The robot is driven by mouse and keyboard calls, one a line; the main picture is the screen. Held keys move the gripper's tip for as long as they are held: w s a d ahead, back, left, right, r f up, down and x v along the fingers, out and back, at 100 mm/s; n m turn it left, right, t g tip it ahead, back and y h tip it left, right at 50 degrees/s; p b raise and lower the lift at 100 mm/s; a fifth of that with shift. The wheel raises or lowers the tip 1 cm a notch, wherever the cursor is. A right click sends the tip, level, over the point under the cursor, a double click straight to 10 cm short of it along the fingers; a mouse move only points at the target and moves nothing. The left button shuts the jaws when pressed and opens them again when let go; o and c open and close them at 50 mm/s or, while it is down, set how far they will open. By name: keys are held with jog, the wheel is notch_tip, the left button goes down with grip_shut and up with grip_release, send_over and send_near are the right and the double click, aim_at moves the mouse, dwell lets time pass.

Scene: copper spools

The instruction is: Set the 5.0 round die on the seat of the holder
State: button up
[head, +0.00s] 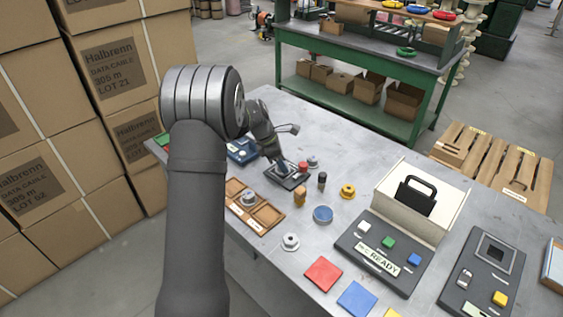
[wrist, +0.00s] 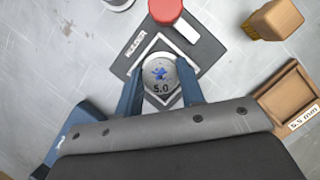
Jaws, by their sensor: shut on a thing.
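The 5.0 round die (wrist: 160,74) is a silver disc with a blue mark and "5.0" on its face. My gripper (wrist: 160,80) is shut on it, one blue finger on each side. The holder (wrist: 123,66) is a dark plate lettered HOLDER with a pale square outline around its seat. The die appears over the seat inside that outline; whether it touches the seat I cannot tell. A red knob (wrist: 165,10) and a white bar (wrist: 187,31) are at the plate's far side. In the head view, my gripper (head: 282,167) is low over the holder (head: 291,181), hiding the die.
A wooden tray (head: 268,228) with compartments, one holding a metal piece (head: 248,198), lies in front. A wooden block (head: 299,196), a dark cylinder (head: 322,181) and a blue-topped disc (head: 323,214) stand right of the holder. A blue box (head: 242,151) is behind left.

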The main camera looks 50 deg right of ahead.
jog(key=shift+f, duration=0.2)
jog(key=o, duration=1.2)
jog(key=shift+r, duration=0.1)
jog(key=v, duration=1.2)
jog(key=shift+r, duration=0.15)
jog(key=shift+s, duration=0.1)
